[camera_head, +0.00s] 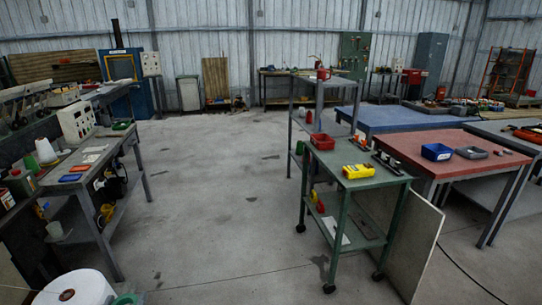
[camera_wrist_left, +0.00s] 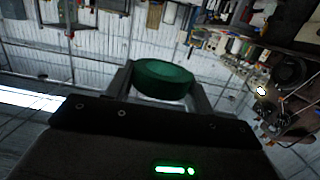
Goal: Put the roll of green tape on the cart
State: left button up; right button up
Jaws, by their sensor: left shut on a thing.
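The roll of green tape (camera_wrist_left: 163,80) is between the two fingers of my left gripper (camera_wrist_left: 160,84) in the left wrist view. The gripper is shut on it. In the head view a small part of the green roll (camera_head: 126,299) shows at the bottom edge, beside a white rounded part of my left arm; the fingers are hardly seen there. The cart (camera_head: 342,158) is green, on casters, right of centre and well away from the tape. Its top holds a red bin (camera_head: 322,142), a yellow object (camera_head: 358,171) and dark tools (camera_head: 388,163). My right gripper is out of view.
A grey workbench (camera_head: 75,165) with bottles and a control box (camera_head: 76,121) stands at the left. A red-topped table (camera_head: 455,166) and blue-topped table (camera_head: 400,117) stand behind the cart at the right. A pale panel (camera_head: 415,250) leans by the cart. The middle floor is clear.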

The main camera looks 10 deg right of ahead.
aim_at(336, 161)
jog(key=z, duration=0.15)
jog(key=i, duration=2.05)
jog(key=z, duration=2.2)
jog(key=i, duration=0.5)
jog(key=z, duration=0.05)
